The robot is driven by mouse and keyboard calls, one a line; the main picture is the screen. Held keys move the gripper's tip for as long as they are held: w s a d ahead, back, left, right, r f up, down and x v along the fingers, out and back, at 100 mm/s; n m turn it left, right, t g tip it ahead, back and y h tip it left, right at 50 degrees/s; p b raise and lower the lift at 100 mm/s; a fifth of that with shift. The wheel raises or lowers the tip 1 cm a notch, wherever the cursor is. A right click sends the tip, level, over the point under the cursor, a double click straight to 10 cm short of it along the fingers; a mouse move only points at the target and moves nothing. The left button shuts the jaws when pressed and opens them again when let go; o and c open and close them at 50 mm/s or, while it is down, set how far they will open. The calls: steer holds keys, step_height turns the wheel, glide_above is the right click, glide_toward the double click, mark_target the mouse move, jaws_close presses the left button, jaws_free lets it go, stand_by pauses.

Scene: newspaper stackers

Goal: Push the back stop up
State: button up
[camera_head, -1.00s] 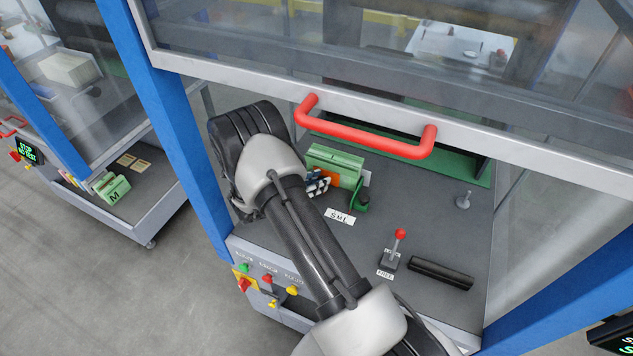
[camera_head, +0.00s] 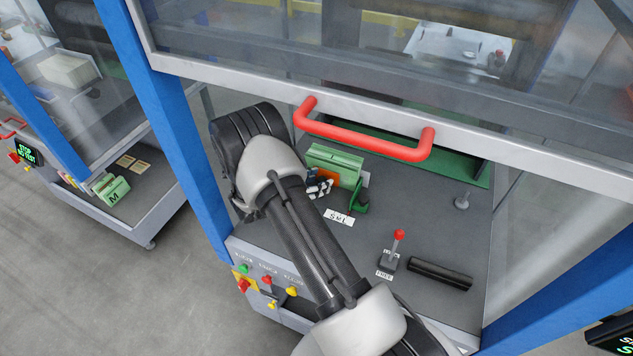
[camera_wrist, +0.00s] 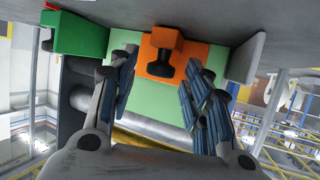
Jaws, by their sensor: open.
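A light green block (camera_head: 335,160) stands upright on the grey deck behind the red handle bar, with an orange part on its near face. I take this to be the back stop, but no label on it confirms that. In the wrist view the orange knob (camera_wrist: 160,62) stands out from a light green plate (camera_wrist: 150,102). My gripper (camera_head: 319,184) is close to the orange part in the head view. In the wrist view my gripper (camera_wrist: 163,78) is open, with one finger on each side of the knob. I cannot tell whether they touch it.
A dark green bracket (camera_head: 360,197) stands right of my fingers, near a white "S M L" label (camera_head: 339,217). A red-topped lever (camera_head: 397,240) and a black bar (camera_head: 440,274) are further right. The raised glass guard has a red handle (camera_head: 365,143). A blue post (camera_head: 178,120) is left.

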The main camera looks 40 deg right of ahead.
steer(key=shift+a, duration=0.1)
steer(key=v, duration=1.1)
steer(key=shift+a+r, duration=0.2)
steer(key=shift+a, duration=0.15)
